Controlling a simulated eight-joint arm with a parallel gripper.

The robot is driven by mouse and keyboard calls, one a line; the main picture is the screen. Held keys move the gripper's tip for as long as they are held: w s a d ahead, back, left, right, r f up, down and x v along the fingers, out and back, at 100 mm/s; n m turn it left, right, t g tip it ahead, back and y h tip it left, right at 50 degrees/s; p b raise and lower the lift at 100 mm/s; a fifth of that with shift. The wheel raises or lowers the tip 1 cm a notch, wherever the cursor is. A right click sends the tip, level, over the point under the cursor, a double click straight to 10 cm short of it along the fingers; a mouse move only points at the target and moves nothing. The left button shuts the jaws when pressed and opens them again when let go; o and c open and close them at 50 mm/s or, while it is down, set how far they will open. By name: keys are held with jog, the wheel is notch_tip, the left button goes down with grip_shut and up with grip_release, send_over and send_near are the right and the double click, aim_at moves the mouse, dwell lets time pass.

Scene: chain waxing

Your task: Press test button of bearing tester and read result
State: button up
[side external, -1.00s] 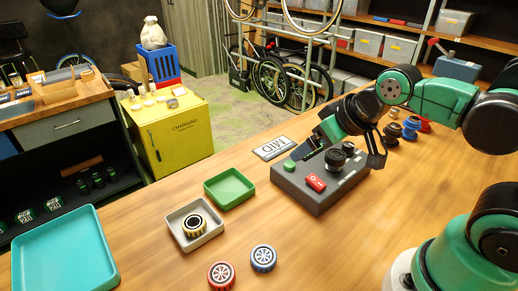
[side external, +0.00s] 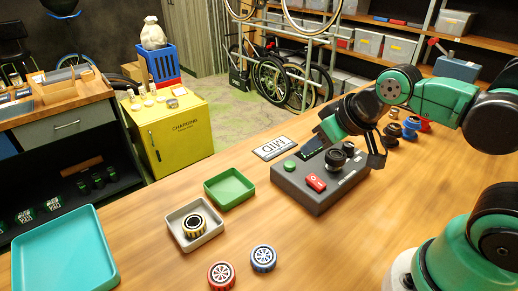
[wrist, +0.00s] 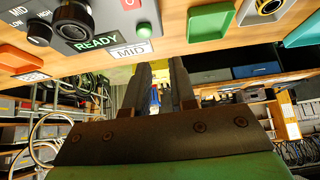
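The bearing tester (side external: 318,194) is a dark grey box on the wooden bench. It has a green button (side external: 290,165), a red control (side external: 316,182) and a black round part (side external: 336,160) on top; I cannot tell whether a bearing sits there. In the wrist view its display (wrist: 97,42) reads READY, near the green button (wrist: 144,31) and a LOW/MID/HIGH dial (wrist: 38,33). My gripper (wrist: 160,68) is empty, its fingers parted by a narrow gap. In the side view it hangs above the tester's back edge, apart from the button.
A MID plate (side external: 271,148) lies behind the tester. A green tray (side external: 230,202) and a grey tray (side external: 212,238) with a bearing (side external: 194,224) stand left. Red (side external: 221,275) and blue (side external: 263,258) round pieces lie in front. A teal tray (side external: 62,284) is far left.

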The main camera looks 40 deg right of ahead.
grip_shut()
dwell(0.9)
dwell(0.4)
jog(key=r+m+t+y, duration=0.1)
jog(key=r+m+t, duration=0.1)
jog(key=m, duration=0.6)
send_over(293, 166)
jog(key=shift+f, duration=0.1)
jog(key=shift+f, duration=4.4)
jog(key=shift+f, duration=0.1)
